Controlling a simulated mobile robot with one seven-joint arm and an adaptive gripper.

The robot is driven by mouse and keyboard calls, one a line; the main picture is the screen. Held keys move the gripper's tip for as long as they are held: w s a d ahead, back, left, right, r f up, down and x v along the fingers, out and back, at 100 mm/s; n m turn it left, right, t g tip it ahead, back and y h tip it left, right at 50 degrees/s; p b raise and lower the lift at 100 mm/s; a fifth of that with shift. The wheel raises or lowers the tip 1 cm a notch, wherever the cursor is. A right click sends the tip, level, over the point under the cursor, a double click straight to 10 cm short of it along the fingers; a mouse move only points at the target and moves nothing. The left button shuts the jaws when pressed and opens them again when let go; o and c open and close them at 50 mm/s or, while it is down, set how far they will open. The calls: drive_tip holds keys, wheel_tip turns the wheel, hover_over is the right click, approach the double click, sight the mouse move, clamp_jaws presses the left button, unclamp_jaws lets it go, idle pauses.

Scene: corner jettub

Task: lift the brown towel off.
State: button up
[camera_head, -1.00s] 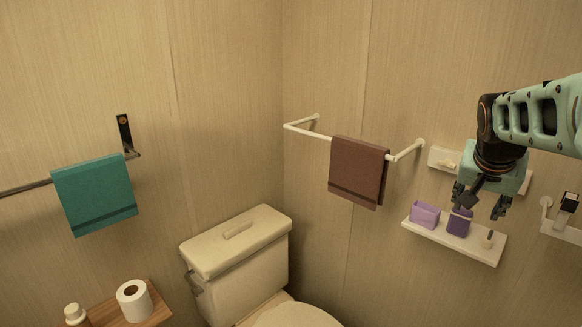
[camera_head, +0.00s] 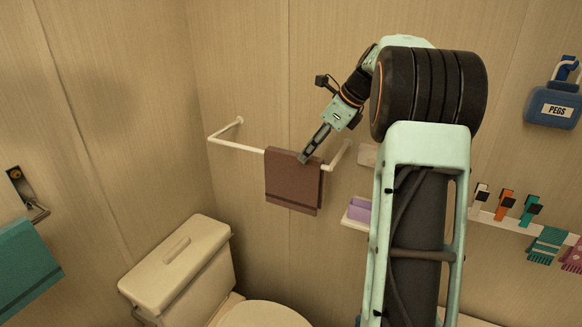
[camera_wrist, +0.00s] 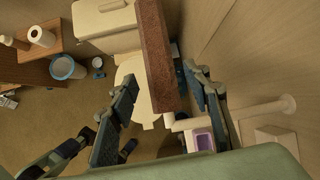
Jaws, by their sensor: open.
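The brown towel (camera_head: 292,185) hangs folded over a white wall rail (camera_head: 240,146), nearer the rail's right end. My gripper (camera_head: 304,159) is at the towel's top edge, right of its middle, coming in from the upper right. In the wrist view my gripper (camera_wrist: 162,92) is open and empty, its fingers spread to the left and right of the towel (camera_wrist: 155,60), seen edge-on. Whether either finger touches the cloth I cannot tell. The rail also shows in the wrist view (camera_wrist: 255,110).
A toilet (camera_head: 178,265) stands below left of the towel. A teal towel (camera_head: 22,268) hangs at far left. A shelf with a purple container (camera_head: 360,208) is partly hidden by my arm. Hooks (camera_head: 506,206) and a blue pegs holder (camera_head: 553,106) are at right.

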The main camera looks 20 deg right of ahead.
sight(298, 155)
drive_tip(key=shift+w+a+r+m+y, duration=0.15)
drive_tip(key=shift+w+a+m+y, duration=0.2)
drive_tip(key=shift+w, duration=0.2)
drive_tip(key=shift+b+x, duration=1.15)
drive_tip(key=shift+x, duration=0.15)
drive_tip(key=b+x, duration=0.3)
drive_tip(key=x, duration=0.1)
drive_tip(key=shift+a, duration=0.1)
drive_tip(key=c, duration=0.7)
wheel_tip(298, 155, up, 6)
drive_tip(key=p, duration=0.6)
drive_tip(key=shift+c, duration=0.3)
wheel_tip(298, 155, up, 14)
